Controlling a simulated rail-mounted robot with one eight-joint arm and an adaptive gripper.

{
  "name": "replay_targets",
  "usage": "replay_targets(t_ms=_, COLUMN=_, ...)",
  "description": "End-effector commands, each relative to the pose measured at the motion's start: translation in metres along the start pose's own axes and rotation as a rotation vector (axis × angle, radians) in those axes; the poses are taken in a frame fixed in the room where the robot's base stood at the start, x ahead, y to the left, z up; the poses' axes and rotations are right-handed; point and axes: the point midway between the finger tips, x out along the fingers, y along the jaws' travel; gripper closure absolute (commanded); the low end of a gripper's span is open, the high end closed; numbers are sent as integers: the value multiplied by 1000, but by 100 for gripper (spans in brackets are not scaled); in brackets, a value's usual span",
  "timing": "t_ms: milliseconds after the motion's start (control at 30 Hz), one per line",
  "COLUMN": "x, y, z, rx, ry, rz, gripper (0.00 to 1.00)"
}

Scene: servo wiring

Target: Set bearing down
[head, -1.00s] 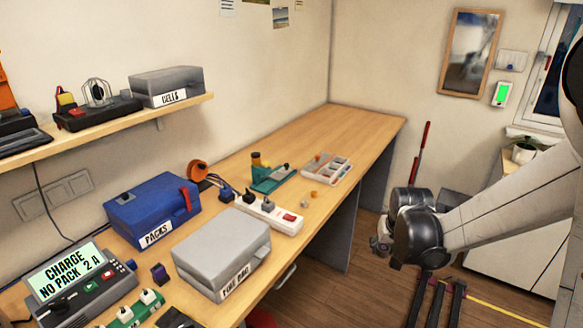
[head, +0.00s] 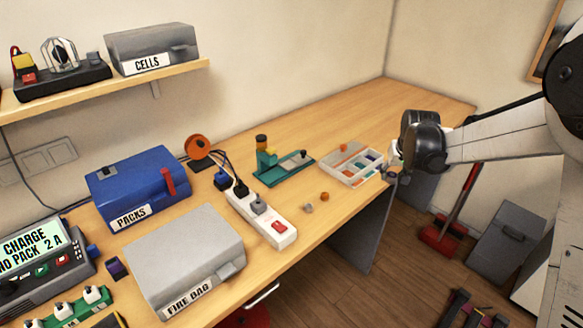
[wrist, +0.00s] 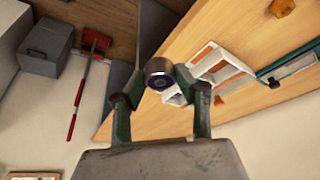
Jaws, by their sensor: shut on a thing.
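The bearing (wrist: 159,73) is a small metal ring with a dark, purplish centre. My gripper (wrist: 160,80) is shut on it, one green finger at each side, in the wrist view. In the head view my gripper (head: 392,168) is at the bench's front edge, just right of the white parts tray; the bearing cannot be made out there. The white tray (head: 368,178) has compartments with coloured contents. In the wrist view the tray (wrist: 222,66) appears right of the bearing. I cannot tell the height of the bearing above the bench.
A green fixture (head: 284,170) stands left of the tray on the bench (head: 340,120). An orange piece (head: 324,196) and a small grey piece (head: 308,208) lie near the front edge. A power strip (head: 262,222) and grey box (head: 185,250) are farther left. Bench behind the tray is clear.

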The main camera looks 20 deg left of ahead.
Motion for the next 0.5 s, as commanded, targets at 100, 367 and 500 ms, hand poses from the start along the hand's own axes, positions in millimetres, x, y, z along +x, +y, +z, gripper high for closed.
replay_targets(t_ms=100, x=14, y=-56, z=-42, rx=-72, ry=0, rz=-30, gripper=100)
replay_targets(t_ms=367, x=28, y=-184, z=-109, rx=-217, ry=0, rz=-89, gripper=100)
replay_targets(t_ms=500, x=28, y=-251, z=-128, rx=-287, ry=0, rz=-118, gripper=100)
